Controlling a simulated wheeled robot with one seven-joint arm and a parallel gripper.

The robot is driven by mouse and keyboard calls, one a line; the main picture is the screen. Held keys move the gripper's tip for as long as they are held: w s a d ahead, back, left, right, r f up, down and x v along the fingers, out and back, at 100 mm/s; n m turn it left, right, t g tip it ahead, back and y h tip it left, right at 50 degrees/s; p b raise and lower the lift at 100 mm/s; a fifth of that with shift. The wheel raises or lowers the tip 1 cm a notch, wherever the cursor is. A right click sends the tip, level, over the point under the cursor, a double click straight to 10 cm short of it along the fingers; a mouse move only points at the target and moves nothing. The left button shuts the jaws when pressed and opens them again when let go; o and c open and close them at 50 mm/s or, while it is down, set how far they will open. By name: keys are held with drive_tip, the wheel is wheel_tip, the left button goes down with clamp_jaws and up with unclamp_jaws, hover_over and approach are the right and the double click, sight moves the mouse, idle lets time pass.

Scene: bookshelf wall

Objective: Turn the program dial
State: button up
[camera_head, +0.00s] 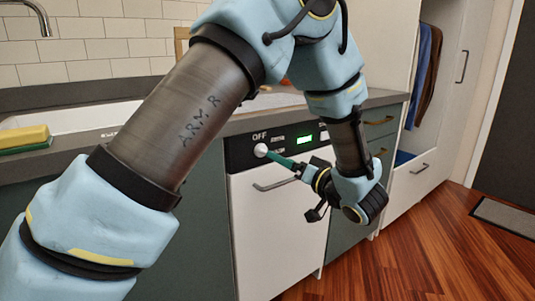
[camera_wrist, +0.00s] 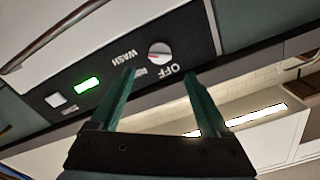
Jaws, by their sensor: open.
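The program dial (camera_head: 261,150) is a round white knob on the dishwasher's dark control panel (camera_head: 239,153), beside the label OFF. In the wrist view the dial (camera_wrist: 159,53) shows a small red mark on its face, with OFF and WASH printed near it. My gripper (camera_head: 270,155) has green fingers and reaches to the dial from the right in the head view. In the wrist view my gripper (camera_wrist: 160,72) is open, and the dial appears just beyond the gap between the fingertips. I cannot tell whether a finger touches it.
A lit green display (camera_head: 304,140) and a white button (camera_head: 324,136) sit right of the dial. The dishwasher door's handle (camera_head: 276,184) is below. The counter edge (camera_head: 228,128) runs above the panel. A yellow sponge (camera_head: 24,136) lies at the left.

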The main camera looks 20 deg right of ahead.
sight(266, 151)
drive_tip(key=w, duration=0.3)
drive_tip(key=w+a, duration=0.1)
drive_tip(key=w, duration=0.2)
drive_tip(key=shift+w+a, duration=0.15)
drive_tip(key=shift+w, duration=0.25)
drive_tip(key=shift+c, duration=0.3)
clamp_jaws()
